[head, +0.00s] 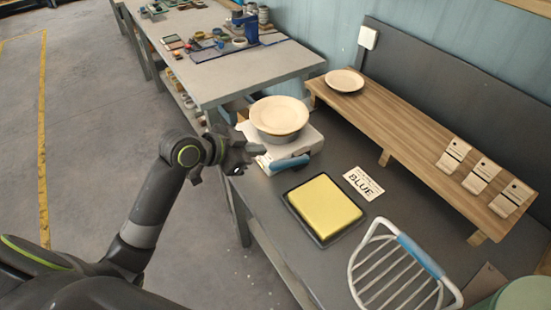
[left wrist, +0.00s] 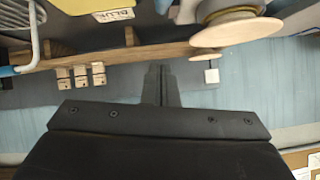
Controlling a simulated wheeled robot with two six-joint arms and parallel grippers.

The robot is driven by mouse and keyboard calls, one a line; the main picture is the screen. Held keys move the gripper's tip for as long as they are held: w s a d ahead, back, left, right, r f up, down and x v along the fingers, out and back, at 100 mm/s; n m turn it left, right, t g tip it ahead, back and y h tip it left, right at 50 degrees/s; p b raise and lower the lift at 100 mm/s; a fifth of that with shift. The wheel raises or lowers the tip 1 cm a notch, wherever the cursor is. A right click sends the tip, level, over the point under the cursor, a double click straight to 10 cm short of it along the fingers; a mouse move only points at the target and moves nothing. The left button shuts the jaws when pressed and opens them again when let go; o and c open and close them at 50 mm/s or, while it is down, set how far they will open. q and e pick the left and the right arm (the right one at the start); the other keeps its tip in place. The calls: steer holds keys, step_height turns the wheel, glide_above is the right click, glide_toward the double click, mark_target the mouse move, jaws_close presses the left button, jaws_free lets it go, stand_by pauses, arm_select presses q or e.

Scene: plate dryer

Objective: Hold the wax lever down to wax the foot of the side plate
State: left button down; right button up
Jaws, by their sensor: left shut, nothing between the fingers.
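The cream side plate (head: 279,113) sits level on a round grey head on the white waxing machine (head: 315,139). Its foot is hidden beneath it. It also shows edge-on and upside down in the left wrist view (left wrist: 225,33). The blue-handled wax lever (head: 289,165) sticks out at the machine's front. My left gripper (head: 256,150) is shut and empty, just left of the lever and in front of the plate. I cannot tell whether it touches the machine. Its closed fingers (left wrist: 161,84) show in the left wrist view. My right gripper is not in view.
A yellow pad in a black tray (head: 325,206), a BLUE card (head: 362,183) and a wire rack (head: 395,270) lie to the right. Open floor lies left.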

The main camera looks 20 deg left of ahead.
arm_select(q)
steer(key=p, duration=0.2)
glide_above(276, 165)
steer(key=d, duration=0.2)
step_height(276, 165, down, 5)
steer(key=shift+a+f+p, duration=0.2)
steer(key=shift+a+f, duration=0.2)
steer(key=shift+f, duration=0.2)
steer(key=shift+a+f+p, duration=0.2)
steer(key=shift+a+f, duration=0.2)
steer(key=shift+f, duration=0.2)
steer(key=shift+s+a+f, duration=0.1)
steer(key=shift+a+f, duration=0.15)
steer(key=shift+f, duration=0.35)
